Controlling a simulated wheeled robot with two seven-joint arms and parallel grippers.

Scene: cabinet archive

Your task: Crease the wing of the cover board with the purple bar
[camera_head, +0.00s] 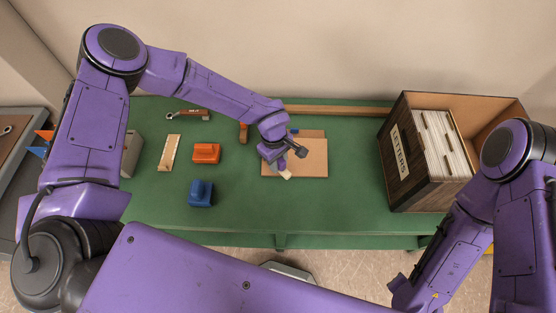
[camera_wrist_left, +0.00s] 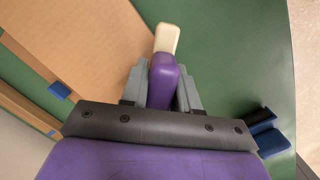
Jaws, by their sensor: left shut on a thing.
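The cover board (camera_head: 312,160) is a flat tan board on the green table, with a darker strip (camera_head: 312,133) along its far edge. My left gripper (camera_head: 284,163) is over the board's left part, shut on the purple bar. In the left wrist view the purple bar (camera_wrist_left: 163,82) sits between the grey fingers, and its cream tip (camera_wrist_left: 165,38) points away from the gripper. The tip also shows low at the board's near-left edge in the head view (camera_head: 286,175); I cannot tell if it touches. The board fills the upper left of the wrist view (camera_wrist_left: 95,40). My right gripper (camera_head: 398,285) shows only partly, off the table's front.
An orange block (camera_head: 206,152) and a blue block (camera_head: 201,193) stand left of the board, with a tan strip (camera_head: 170,152) beyond. A wooden letters box (camera_head: 402,165) with files stands at the right. A long wooden rail (camera_head: 340,110) runs along the back.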

